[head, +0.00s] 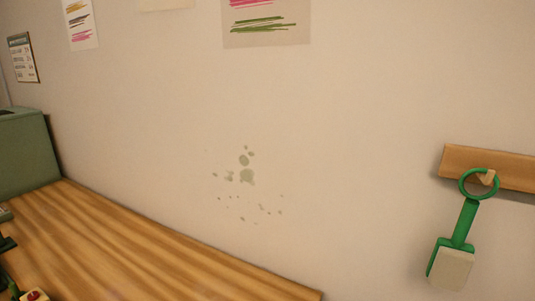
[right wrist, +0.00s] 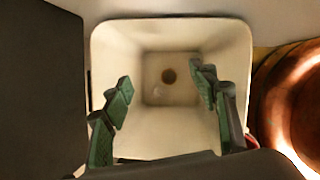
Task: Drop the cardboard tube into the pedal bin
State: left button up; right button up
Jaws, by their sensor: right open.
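In the right wrist view I look down into a cream, square-mouthed container, seemingly the pedal bin (right wrist: 118,36), open at the top. My right gripper (right wrist: 160,73) is over its mouth, its two green-padded fingers spread apart with nothing between them. No other sign of the tube shows in either view. My left gripper is not in view.
A round copper-coloured vessel (right wrist: 291,100) stands close to the right of the bin. In the head view a wooden worktop (head: 130,245) runs along the wall, with a green box (head: 25,155) at its left. A green-handled tool (head: 459,230) hangs from a wooden rail (head: 515,172).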

jog(key=w+a+r, duration=0.1)
jog(key=a+r, duration=0.1)
jog(key=a, duration=0.4)
jog(key=w+a+r, duration=0.2)
jog(key=a, duration=0.5)
jog(key=shift+w+a+r, duration=0.2)
jog(key=shift+w+r, duration=0.1)
